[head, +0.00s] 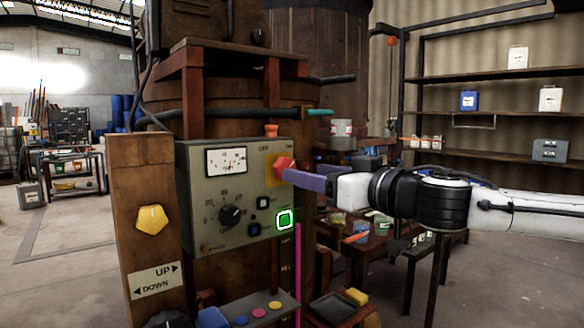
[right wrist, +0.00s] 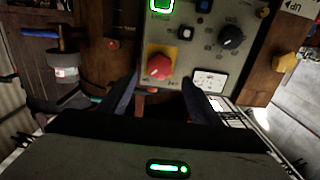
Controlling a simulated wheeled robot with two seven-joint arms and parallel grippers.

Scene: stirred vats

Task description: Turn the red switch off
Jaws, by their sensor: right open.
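The red switch (head: 283,166) is a knob on a yellow plate, on the right part of the grey control panel (head: 205,190). In the right wrist view the red switch (right wrist: 160,67) sits just beyond the fingertips, roughly midway between them. My right gripper (head: 292,176) reaches in from the right, with its purple-blue fingers at the knob. In the right wrist view the gripper (right wrist: 161,80) is open, one finger on each side of the knob's line. I cannot tell whether a finger touches it. The plate's markings are too small to read. My left gripper is not in view.
The panel also holds a dial gauge (head: 226,161), a black knob (head: 231,214) and a lit green button (head: 284,219) below the switch. A wooden post with a yellow knob (head: 151,219) stands left. Shelves (head: 480,78) and a cluttered table lie right.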

